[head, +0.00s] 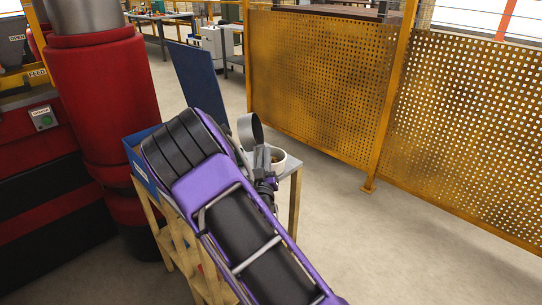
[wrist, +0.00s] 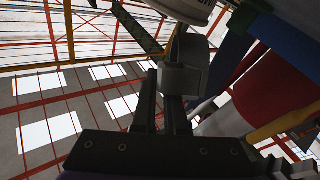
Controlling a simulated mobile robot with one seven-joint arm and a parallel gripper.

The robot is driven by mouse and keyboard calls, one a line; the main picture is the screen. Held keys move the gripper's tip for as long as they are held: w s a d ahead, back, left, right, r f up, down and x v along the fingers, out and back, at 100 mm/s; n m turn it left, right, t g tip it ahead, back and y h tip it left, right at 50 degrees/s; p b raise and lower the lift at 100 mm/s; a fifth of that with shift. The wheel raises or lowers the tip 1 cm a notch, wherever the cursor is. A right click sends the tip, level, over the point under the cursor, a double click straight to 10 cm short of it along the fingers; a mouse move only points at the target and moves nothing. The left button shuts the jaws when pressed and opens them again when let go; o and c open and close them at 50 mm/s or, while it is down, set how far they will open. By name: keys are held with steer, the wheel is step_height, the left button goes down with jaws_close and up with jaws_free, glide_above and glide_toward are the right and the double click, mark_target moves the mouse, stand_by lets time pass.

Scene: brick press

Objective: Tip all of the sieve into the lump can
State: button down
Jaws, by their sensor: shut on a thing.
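The sieve (head: 251,128) shows in the head view as a grey round rim tipped steeply on its side. My gripper (head: 266,178) is just below it, mostly hidden by my purple arm. In the wrist view my gripper (wrist: 166,92) is shut on a grey block (wrist: 185,78), which looks like the sieve's handle. A white round can (head: 278,158), seemingly the lump can, stands right beside the sieve, with brown stuff inside. Whether the sieve's rim is over the can's mouth or beside it, I cannot tell. The sieve's inside is hidden.
The can is on a small grey-topped wooden stand (head: 293,170). The red press (head: 105,95) stands to the left. Yellow perforated fencing (head: 315,75) runs behind. The floor at right is clear.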

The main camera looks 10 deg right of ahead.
steer(key=shift+s+d+m+h, duration=0.2)
steer(key=shift+d+m+h, duration=0.2)
steer(key=shift+d+m, duration=0.35)
stand_by(0.3)
steer(key=shift+d+f+m+h+b, duration=0.15)
steer(key=shift+m+h+b, duration=0.25)
steer(key=shift+m+b, duration=0.85)
steer(key=shift+s+d+f+m+g+h, duration=0.1)
steer(key=shift+f+m+g+h, duration=0.15)
steer(key=shift+m, duration=0.8)
steer(key=shift+d+f+m+g+h, duration=0.1)
steer(key=shift+f+m+g+h, duration=0.2)
steer(key=shift+m, duration=0.8)
steer(key=shift+s+d+f+m+g+h, duration=0.15)
steer(key=shift+m+h, duration=0.2)
steer(key=shift+m, duration=0.7)
stand_by(1.2)
